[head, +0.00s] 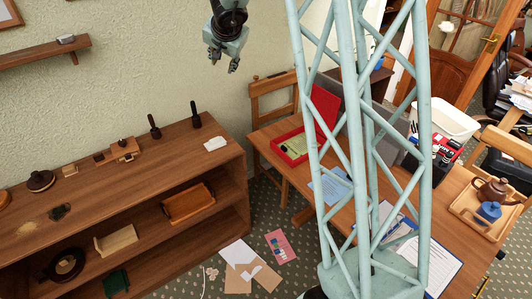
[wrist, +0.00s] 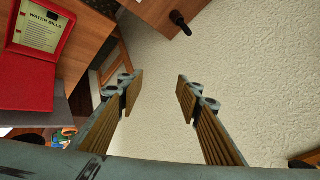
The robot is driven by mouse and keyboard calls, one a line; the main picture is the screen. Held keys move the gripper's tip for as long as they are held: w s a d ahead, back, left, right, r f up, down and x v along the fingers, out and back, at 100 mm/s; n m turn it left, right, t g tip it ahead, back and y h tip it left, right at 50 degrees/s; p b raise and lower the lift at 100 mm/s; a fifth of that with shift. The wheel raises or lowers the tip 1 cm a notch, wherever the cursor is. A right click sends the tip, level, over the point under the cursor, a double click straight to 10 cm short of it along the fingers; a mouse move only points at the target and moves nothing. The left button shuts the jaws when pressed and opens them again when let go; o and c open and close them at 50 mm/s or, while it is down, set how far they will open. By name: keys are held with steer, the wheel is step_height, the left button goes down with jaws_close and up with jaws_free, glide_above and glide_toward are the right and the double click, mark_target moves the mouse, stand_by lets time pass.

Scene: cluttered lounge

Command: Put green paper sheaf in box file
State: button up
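The red box file (head: 327,105) stands open on the desk in the head view, its lid raised at the right. In the wrist view its red lid (wrist: 30,80) is at the left. A pale yellow-green paper sheaf (head: 296,147) lies inside the file's tray. In the wrist view the sheaf (wrist: 40,31) carries the words "WATER BILLS". My gripper (head: 223,61) is high in front of the wall, well apart from the file. Its fingers (wrist: 158,83) are spread, with nothing between them.
The desk (head: 265,138) also holds a blue sheet (head: 330,187), a clipboard (head: 433,262) and a wooden tray (head: 461,208) with a teapot. A chair (head: 273,95) stands behind it. A low shelf (head: 90,190) with small objects is at the left. Papers (head: 238,252) lie on the floor.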

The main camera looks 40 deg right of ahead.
steer(key=s+a+r+n+t+y, duration=0.1)
steer(key=s+a+r+n+y, duration=0.1)
steer(key=s+a+r, duration=0.35)
steer(key=s+a+r+n+y, duration=0.1)
steer(key=s+a+r+n, duration=0.1)
steer(key=a+r, duration=0.55)
steer(key=s+a+r+n+g+y, duration=0.1)
steer(key=s+a+r+n+y, duration=0.2)
steer(key=s+a, duration=1.05)
steer(key=s+a+n+g, duration=0.2)
steer(key=s+n, duration=0.1)
steer(key=s, duration=1.9)
steer(key=s+d+f+g+h, duration=0.1)
steer(key=s+d+f, duration=0.1)
steer(key=s, duration=0.7)
steer(key=s+d+f+n+g+h, duration=0.1)
steer(key=s+d+h, duration=0.1)
steer(key=s, duration=0.6)
steer(key=shift+s+d+f+n, duration=0.25)
steer(key=shift+s+f+n, duration=0.05)
steer(key=shift+s+f, duration=0.1)
